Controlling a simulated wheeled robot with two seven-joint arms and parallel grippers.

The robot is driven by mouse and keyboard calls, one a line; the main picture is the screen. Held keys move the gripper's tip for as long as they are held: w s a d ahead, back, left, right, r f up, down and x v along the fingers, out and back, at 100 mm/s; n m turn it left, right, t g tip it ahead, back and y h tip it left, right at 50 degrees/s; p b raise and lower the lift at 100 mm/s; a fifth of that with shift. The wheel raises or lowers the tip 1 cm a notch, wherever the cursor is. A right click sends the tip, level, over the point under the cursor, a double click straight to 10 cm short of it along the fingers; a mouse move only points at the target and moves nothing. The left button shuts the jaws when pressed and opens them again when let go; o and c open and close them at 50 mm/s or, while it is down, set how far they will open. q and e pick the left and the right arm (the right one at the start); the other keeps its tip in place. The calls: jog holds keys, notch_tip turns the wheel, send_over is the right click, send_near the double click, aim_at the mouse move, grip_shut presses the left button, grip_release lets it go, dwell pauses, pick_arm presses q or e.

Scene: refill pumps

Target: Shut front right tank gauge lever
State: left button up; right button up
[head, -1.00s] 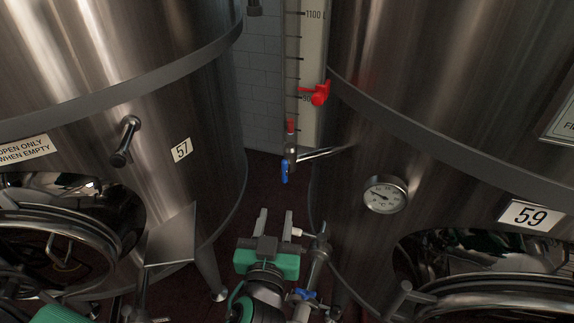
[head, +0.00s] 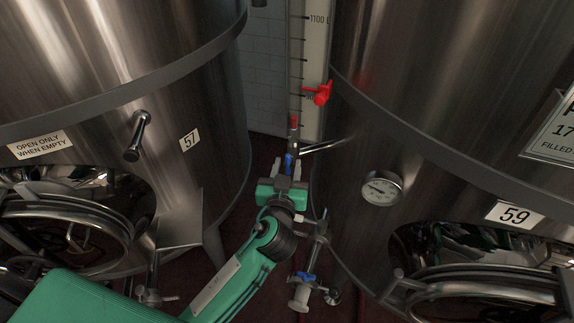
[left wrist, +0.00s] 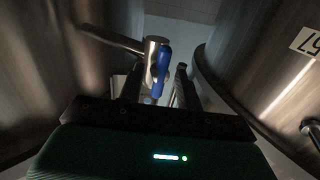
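The gauge lever (head: 288,163) is a small blue handle. It hangs down from the metal valve at the foot of the sight gauge (head: 294,125), beside tank 59 (head: 385,130). In the left wrist view the blue lever (left wrist: 161,72) points down below a round metal valve body (left wrist: 152,45) on a pipe. My left gripper (head: 289,171) is open at the lever. Its dark fingers (left wrist: 158,84) show on either side of the lever in the wrist view. I cannot tell whether they touch it. My right gripper is not in view.
A red clip (head: 321,93) sits on the gauge scale (head: 314,55). Tank 57 (head: 100,100) stands on the left. A thermometer (head: 381,188) is on tank 59. Another valve with a blue handle (head: 304,277) is low between the tanks, right of my left arm.

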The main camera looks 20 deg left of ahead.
pick_arm(q)
grip_shut()
